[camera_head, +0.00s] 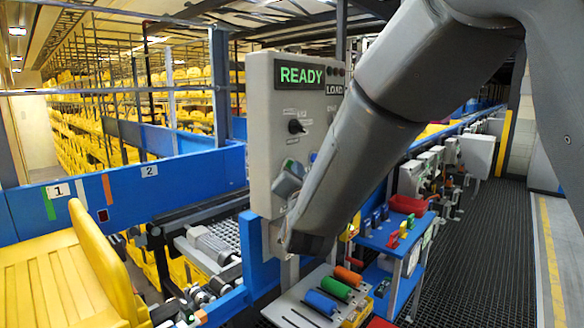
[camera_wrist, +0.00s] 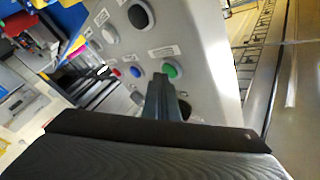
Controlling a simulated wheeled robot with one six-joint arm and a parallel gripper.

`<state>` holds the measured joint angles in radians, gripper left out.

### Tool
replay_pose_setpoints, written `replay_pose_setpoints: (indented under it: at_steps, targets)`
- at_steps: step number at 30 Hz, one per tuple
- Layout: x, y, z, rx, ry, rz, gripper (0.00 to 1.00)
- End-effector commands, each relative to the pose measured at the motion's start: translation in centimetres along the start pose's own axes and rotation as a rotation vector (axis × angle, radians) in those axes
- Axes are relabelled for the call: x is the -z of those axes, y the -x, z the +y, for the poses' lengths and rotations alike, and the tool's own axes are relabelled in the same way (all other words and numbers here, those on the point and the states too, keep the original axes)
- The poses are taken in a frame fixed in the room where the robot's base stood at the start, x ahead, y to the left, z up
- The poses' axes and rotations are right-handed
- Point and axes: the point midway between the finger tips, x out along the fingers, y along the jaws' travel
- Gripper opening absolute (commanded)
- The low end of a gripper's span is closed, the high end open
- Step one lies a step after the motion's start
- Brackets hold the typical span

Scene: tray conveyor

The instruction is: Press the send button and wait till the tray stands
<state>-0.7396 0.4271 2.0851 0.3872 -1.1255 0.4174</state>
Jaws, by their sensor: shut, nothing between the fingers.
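The grey control box (camera_head: 262,130) stands beside the conveyor, with a lit green READY sign (camera_head: 300,75) and a LOAD sign. My arm covers much of its front in the head view. The labels are too small to read. My gripper (camera_wrist: 163,80) is shut and empty, its tips close by the green button; contact cannot be told. The yellow tray (camera_head: 65,280) sits at the lower left.
A blue rail (camera_head: 150,185) with markers 1 and 2 runs behind the tray. Colored cylinders (camera_head: 335,288) lie on a stand below my arm. A blue shelf (camera_head: 395,240) with small parts stands to the right. The dark walkway (camera_head: 490,250) is clear.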

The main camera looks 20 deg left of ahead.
Motion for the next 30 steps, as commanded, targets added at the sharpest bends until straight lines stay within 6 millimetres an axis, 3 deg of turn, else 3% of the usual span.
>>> replay_pose_setpoints:
  at_steps: [15,30]
  targets:
    - [-0.1,-0.1,-0.1,0.001,0.000,0.000,0.00]
    - [0.8,1.2,0.8,0.001,0.001,0.000,0.00]
